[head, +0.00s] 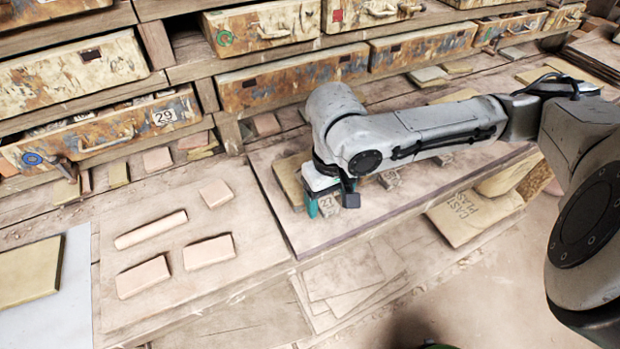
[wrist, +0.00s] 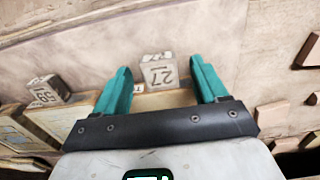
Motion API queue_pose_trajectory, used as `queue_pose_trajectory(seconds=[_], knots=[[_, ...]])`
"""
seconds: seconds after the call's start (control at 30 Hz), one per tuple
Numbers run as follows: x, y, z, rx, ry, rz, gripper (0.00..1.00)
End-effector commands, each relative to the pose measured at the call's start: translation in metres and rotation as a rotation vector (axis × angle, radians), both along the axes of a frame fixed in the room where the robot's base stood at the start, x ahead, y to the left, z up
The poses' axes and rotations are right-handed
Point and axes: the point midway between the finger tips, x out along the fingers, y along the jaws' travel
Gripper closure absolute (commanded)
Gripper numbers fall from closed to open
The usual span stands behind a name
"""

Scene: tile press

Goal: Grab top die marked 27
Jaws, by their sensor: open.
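The die marked 27 (wrist: 159,72) is a small grey block with dark digits. In the wrist view it stands between the two teal fingers of my gripper (wrist: 163,82), near their tips, with gaps on both sides. In the head view the die (head: 327,204) shows partly between the fingers of my gripper (head: 330,203), low over the board. My gripper is open and holds nothing. Contact between the fingers and the die cannot be seen.
Another numbered block (wrist: 48,90) lies to the left in the wrist view. Tan tiles and a roller (head: 150,229) lie on the board at left. Drawers, one marked 29 (head: 163,116), line the back. A plaster bag (head: 470,215) lies at the front right.

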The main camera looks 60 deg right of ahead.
Motion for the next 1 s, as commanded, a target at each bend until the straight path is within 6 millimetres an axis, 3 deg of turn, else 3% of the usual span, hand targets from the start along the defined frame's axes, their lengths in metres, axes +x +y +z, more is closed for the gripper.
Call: queue_pose_trajectory(seconds=[0.1,0.37,1.0], knots=[[-0.0002,-0.0001,-0.0097,0.000,0.000,0.000,0.28],[-0.0001,-0.0002,-0.0110,-0.001,-0.001,0.000,0.29],[-0.0001,-0.0001,-0.0108,-0.001,-0.001,0.000,0.90]])
